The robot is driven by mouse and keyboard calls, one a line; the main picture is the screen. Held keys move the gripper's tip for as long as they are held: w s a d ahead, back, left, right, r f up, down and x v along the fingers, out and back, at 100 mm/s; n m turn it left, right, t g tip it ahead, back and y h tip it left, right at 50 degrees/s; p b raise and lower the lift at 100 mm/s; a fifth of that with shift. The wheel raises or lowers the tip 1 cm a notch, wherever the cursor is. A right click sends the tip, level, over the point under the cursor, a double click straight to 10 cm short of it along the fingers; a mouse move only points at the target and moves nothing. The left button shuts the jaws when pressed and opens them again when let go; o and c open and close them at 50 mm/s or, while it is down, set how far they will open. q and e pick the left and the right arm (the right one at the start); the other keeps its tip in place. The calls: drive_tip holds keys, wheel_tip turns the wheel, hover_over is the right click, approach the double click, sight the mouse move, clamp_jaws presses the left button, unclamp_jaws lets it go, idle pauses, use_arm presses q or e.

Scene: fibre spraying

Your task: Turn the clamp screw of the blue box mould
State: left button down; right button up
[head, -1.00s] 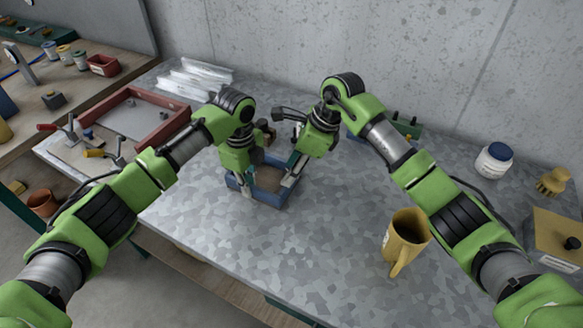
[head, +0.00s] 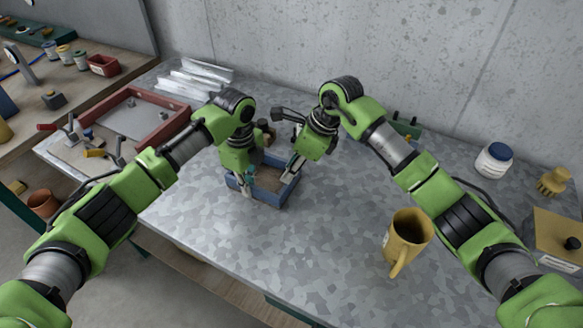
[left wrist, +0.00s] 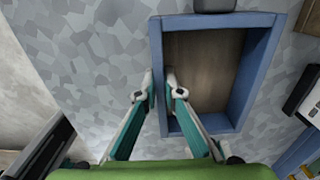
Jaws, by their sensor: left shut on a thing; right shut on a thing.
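The blue box mould (head: 268,203) stands on the metal table, an open rectangular frame with a brown bottom. In the left wrist view the mould (left wrist: 258,72) shows from above. My left gripper (head: 247,188) is shut on one of its blue walls; in the left wrist view its fingers (left wrist: 161,92) lie on either side of that wall. My right gripper (head: 287,177) points down at the mould's right side and is shut on a small part there, apparently the clamp screw, which its fingers hide. A dark part (left wrist: 213,5) sits at the mould's edge.
A red-framed tray (head: 180,122) and toggle clamps with red and yellow handles stand to the left. A yellow mug (head: 408,238) stands at the right front, a white jar (head: 494,165) behind it. The table front is clear.

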drive_tip(key=m+t, duration=0.1)
drive_tip(key=m, duration=0.2)
drive_tip(key=m+t+h, duration=0.1)
drive_tip(key=m, duration=0.2)
drive_tip(key=shift+s, duration=0.1)
drive_tip(key=m+h, duration=0.1)
drive_tip(key=m, duration=0.1)
drive_tip(key=m+h, duration=0.1)
drive_tip(key=m, duration=0.2)
drive_tip(key=shift+s+a+t, duration=0.1)
drive_tip(key=shift+a+t, duration=0.05)
drive_tip(key=shift+t, duration=0.25)
drive_tip(key=o, duration=1.1)
drive_tip(key=v, duration=1.2)
